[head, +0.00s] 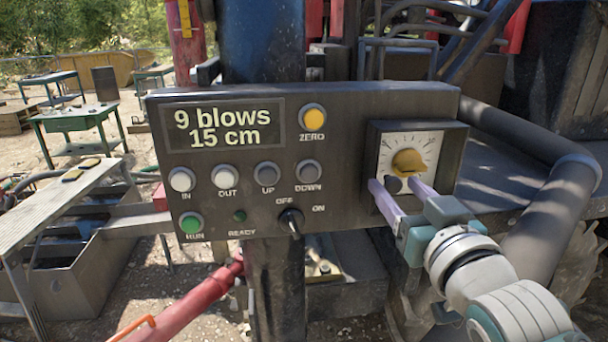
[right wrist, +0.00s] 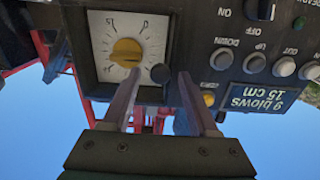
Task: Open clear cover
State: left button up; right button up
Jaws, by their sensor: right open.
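A dial box (head: 458,145) with a dark frame is on the right of the control panel (head: 345,140). It has a pale scale face with a yellow knob (head: 408,163), also seen in the right wrist view (right wrist: 127,52). The clear cover is hard to make out over the face; I cannot tell its edges. A small dark round knob (head: 392,185) sits at the face's lower left. My right gripper (head: 394,186) is open, its two pale fingers on either side of the small knob. The right wrist view shows the small knob (right wrist: 160,73) between the fingertips. My left gripper is not in view.
The panel carries a display reading "9 blows 15 cm", a yellow ZERO button (head: 312,117), several other buttons and an OFF/ON switch (head: 291,220). A thick grey pipe (head: 545,205) runs at the right. A red tube (head: 190,300) lies low at left.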

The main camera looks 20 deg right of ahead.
jog(key=shift+s, duration=0.15)
grip_shut()
dwell(1.2)
